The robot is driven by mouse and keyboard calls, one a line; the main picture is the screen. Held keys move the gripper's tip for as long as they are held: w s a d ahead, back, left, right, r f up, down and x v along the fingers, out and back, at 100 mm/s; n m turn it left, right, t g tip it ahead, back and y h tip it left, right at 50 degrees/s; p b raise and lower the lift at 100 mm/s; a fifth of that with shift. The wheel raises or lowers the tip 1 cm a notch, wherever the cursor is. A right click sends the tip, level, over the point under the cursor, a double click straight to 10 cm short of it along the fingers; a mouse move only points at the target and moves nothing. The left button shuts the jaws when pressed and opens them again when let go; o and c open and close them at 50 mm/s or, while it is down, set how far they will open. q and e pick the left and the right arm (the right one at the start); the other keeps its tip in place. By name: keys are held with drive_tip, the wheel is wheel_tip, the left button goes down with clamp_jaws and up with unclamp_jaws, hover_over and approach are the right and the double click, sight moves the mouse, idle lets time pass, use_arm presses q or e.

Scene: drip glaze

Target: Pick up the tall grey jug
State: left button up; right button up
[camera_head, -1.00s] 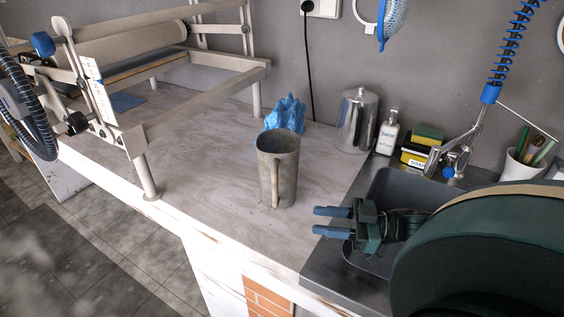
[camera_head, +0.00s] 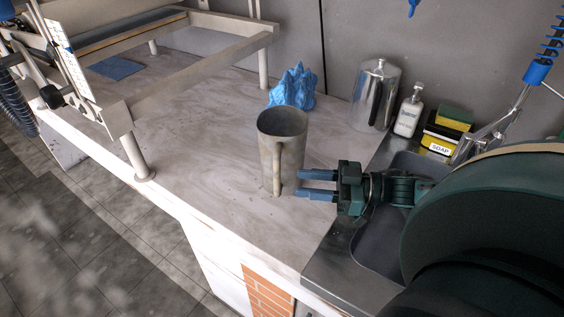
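The tall grey jug (camera_head: 268,140) stands upright on the worktop in the middle of the head view, with its handle facing the front. My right gripper (camera_head: 300,184) comes in from the right, low beside the jug. Its two blue fingers are apart, with a gap between them, and nothing is seen held. The fingertips lie at the right edge of the jug's lower body, near the handle; I cannot tell whether they touch it. My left gripper is not in view.
A soap bottle (camera_head: 408,115) and sponges (camera_head: 452,120) stand behind the sink (camera_head: 375,245). A slab-roller frame (camera_head: 195,75) fills the left. The worktop (camera_head: 210,150) left of the jug is clear.

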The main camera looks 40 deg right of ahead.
sight(277, 193)
drive_tip(key=x, duration=0.7)
drive_tip(key=shift+w+r, duration=0.1)
drive_tip(key=shift+r, duration=0.2)
drive_tip(key=shift+c, duration=0.6)
clamp_jaws()
idle(0.7)
drive_tip(key=shift+r, duration=0.1)
